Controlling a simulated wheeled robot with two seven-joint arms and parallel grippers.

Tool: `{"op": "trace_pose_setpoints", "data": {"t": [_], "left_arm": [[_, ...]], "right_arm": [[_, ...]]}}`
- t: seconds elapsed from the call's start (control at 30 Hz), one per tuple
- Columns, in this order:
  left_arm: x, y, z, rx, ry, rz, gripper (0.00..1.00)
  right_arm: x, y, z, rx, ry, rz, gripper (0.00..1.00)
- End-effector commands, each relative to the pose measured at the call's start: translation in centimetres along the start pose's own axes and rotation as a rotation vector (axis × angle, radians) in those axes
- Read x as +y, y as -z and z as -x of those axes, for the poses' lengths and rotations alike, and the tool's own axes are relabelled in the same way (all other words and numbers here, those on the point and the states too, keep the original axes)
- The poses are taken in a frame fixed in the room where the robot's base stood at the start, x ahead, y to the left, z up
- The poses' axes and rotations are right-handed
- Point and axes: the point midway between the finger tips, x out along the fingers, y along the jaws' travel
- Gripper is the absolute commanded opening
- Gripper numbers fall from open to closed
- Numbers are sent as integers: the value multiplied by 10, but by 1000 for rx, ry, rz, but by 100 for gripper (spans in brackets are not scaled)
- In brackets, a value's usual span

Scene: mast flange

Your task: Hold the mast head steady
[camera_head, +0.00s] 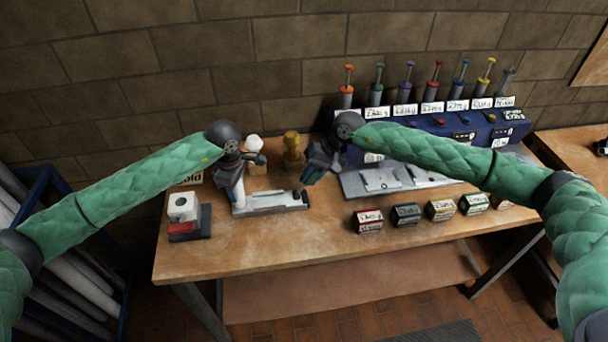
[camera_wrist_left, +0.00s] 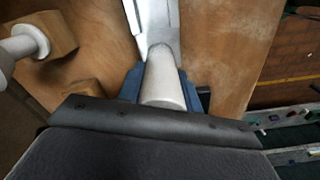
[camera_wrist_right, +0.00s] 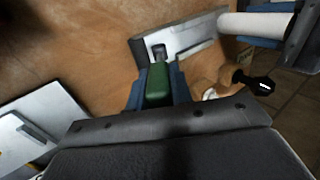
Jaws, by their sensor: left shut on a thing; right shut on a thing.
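My left gripper (camera_head: 238,198) is over the left part of the bench, shut on a light grey cylinder (camera_wrist_left: 163,82), which looks like the mast. The cylinder lies between its blue fingers. The mast's metal cradle (camera_head: 272,199) lies on the bench below. My right gripper (camera_head: 307,180) is to the right of the left one, shut on a green handle (camera_wrist_right: 157,85). The mast (camera_wrist_right: 257,25) also shows in the right wrist view, apart from the green handle.
A metal plate (camera_head: 425,178) and several small labelled boxes (camera_head: 441,209) lie to the right. A brass piece (camera_head: 293,146) stands behind the grippers. The front bench edge is clear.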

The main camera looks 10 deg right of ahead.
Motion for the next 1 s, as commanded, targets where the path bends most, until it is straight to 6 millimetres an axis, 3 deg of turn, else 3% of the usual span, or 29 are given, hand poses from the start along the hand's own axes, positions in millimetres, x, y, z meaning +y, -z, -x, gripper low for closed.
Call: {"op": "trace_pose_setpoints", "data": {"t": [0.5,1.0], "left_arm": [[0,0,0,0,-1,1,0],[0,0,1,0,-1,1,0]], "right_arm": [[34,-2,-9,-4,373,-5,0],[45,-1,-13,0,519,-1,0]]}}
